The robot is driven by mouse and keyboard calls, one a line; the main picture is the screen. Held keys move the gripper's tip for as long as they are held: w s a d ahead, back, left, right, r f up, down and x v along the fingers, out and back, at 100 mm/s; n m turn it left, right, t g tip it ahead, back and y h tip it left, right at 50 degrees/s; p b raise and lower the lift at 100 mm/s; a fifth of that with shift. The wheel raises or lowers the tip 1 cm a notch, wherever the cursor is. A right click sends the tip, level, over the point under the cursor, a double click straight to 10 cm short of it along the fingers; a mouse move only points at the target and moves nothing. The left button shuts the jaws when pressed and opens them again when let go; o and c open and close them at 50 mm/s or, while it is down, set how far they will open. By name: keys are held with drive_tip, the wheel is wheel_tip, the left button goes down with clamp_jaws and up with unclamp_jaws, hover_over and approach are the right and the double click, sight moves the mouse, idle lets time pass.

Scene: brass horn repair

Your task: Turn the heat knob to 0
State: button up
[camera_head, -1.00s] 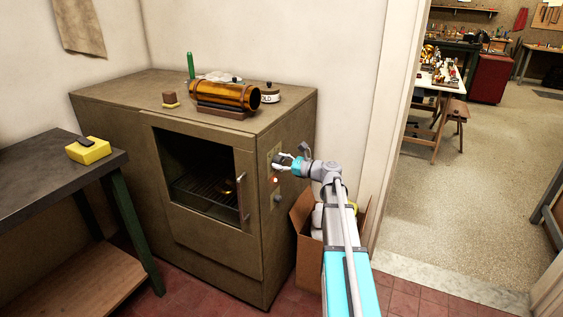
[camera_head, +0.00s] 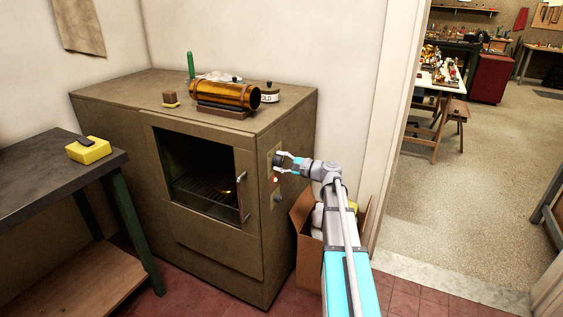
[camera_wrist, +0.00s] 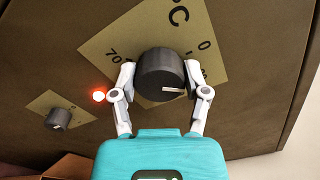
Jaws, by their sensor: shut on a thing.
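The dark round heat knob (camera_wrist: 158,72) sits on a pale dial plate (camera_wrist: 178,25) in the wrist view. The plate shows a "C", a "70" at the left and a "0" at the right. The knob's white pointer line lies on its lower right and points right, below the "0". My gripper (camera_wrist: 160,77) is shut on the knob, one finger on each side. In the head view my gripper (camera_head: 285,162) meets the knob (camera_head: 277,160) on the right side of the brown oven (camera_head: 120,120). The dial marks are too small to read there.
A second, smaller knob (camera_wrist: 58,118) and a glowing red lamp (camera_wrist: 98,96) are beside the dial. An open cardboard box (camera_head: 308,235) stands on the floor below my arm. The doorway on the right is open.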

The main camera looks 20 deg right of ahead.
drive_tip(key=n, duration=0.3)
drive_tip(key=shift+w+n, duration=0.15)
drive_tip(key=shift+n, duration=2.15)
drive_tip(key=o, duration=1.1)
drive_tip(key=shift+o, duration=0.2)
drive_tip(key=shift+f, duration=0.1)
drive_tip(key=shift+s+d, duration=0.35)
drive_tip(key=shift+s, duration=0.2)
drive_tip(key=v, duration=1)
drive_tip(key=shift+s+d, duration=0.3)
